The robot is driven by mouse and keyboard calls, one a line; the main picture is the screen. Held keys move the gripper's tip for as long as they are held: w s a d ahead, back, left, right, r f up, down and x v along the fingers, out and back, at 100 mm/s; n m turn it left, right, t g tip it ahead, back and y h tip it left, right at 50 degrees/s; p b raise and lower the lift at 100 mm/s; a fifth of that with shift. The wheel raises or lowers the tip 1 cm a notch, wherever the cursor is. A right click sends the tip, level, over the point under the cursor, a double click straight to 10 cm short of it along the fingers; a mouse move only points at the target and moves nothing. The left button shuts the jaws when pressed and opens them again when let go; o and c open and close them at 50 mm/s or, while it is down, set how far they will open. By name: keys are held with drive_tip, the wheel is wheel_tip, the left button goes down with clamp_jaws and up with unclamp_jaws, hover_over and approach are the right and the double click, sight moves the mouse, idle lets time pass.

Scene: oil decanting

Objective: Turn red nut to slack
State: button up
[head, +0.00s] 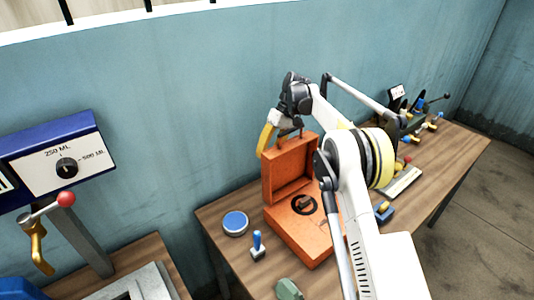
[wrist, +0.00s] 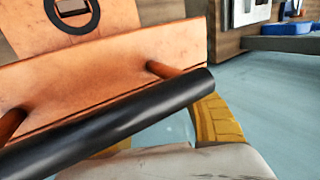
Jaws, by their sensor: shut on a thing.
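An open orange box (head: 303,220) stands on the wooden table, its lid (head: 290,168) raised upright. A black handle bar (wrist: 110,125) on orange posts crosses the wrist view in front of the box's orange panel. My gripper (head: 266,140) is at the top of the raised lid, with a yellow finger hanging on its left side. In the wrist view a yellow finger (wrist: 215,122) passes behind the bar, and my gripper is shut on this handle. The fingertips are partly hidden. I cannot make out a red nut clearly in either view.
A blue round lid (head: 235,223), a small blue-topped item (head: 257,244) and a green object (head: 289,290) lie around the box. A machine with a red-balled lever (head: 66,199) stands at left. Several tools sit at the table's far right, partly behind my arm.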

drive_tip(key=shift+f+g+y, duration=0.1)
drive_tip(key=shift+g+y, duration=0.2)
drive_tip(key=shift+y, duration=0.1)
idle(0.3)
drive_tip(key=o, duration=1.2)
drive_tip(key=shift+c, duration=0.2)
wheel_tip(320, 180, up, 10)
drive_tip(key=shift+r, duration=0.1)
